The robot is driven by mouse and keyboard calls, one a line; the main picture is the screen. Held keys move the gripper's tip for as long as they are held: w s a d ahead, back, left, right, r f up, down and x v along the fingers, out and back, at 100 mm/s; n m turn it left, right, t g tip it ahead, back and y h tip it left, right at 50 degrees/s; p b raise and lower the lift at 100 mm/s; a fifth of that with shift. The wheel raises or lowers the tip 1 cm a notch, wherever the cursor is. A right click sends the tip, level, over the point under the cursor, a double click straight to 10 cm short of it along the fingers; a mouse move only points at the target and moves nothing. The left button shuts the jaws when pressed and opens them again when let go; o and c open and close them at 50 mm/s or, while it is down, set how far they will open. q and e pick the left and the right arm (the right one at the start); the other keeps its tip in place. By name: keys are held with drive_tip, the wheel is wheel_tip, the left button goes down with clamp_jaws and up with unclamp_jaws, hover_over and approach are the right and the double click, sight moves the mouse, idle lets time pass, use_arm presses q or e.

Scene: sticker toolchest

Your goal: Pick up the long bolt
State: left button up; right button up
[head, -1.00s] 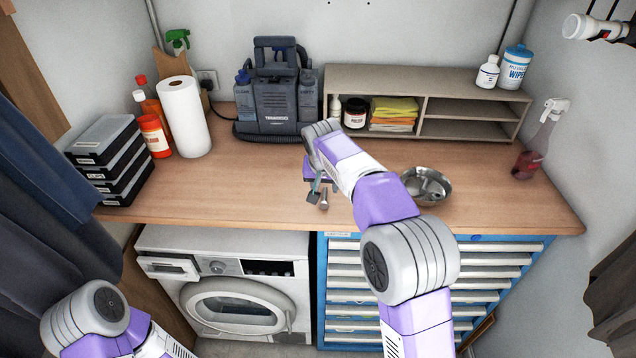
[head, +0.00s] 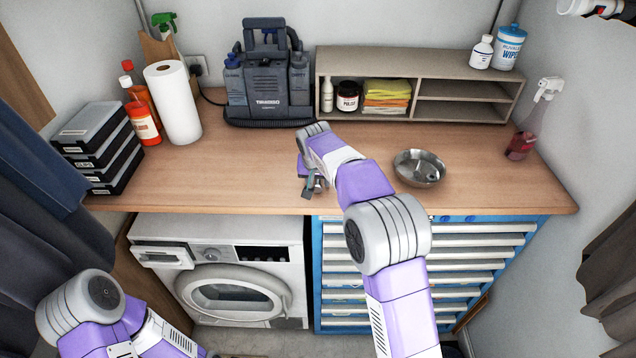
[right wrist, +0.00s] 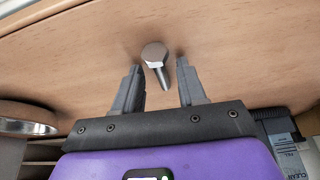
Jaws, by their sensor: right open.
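The long bolt (right wrist: 155,57) is grey metal with a wide round-looking head. In the right wrist view it is on the wooden worktop, its shank running down between the fingers of my right gripper (right wrist: 157,78). The fingers stand apart on either side with visible gaps to the bolt. In the head view my right gripper (head: 312,185) is low at the worktop's front edge, above the gap between washer and tool chest; the bolt there is hard to tell from the fingers. My left arm shows at the lower left, its gripper out of view.
A metal bowl (head: 419,168) stands right of my right gripper on the worktop (head: 240,170). Behind are a grey machine (head: 268,90) and a shelf unit (head: 465,72). The blue tool chest (head: 470,262) and washing machine (head: 225,265) are below. The worktop's middle left is clear.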

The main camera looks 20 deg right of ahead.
clamp_jaws()
idle(0.5)
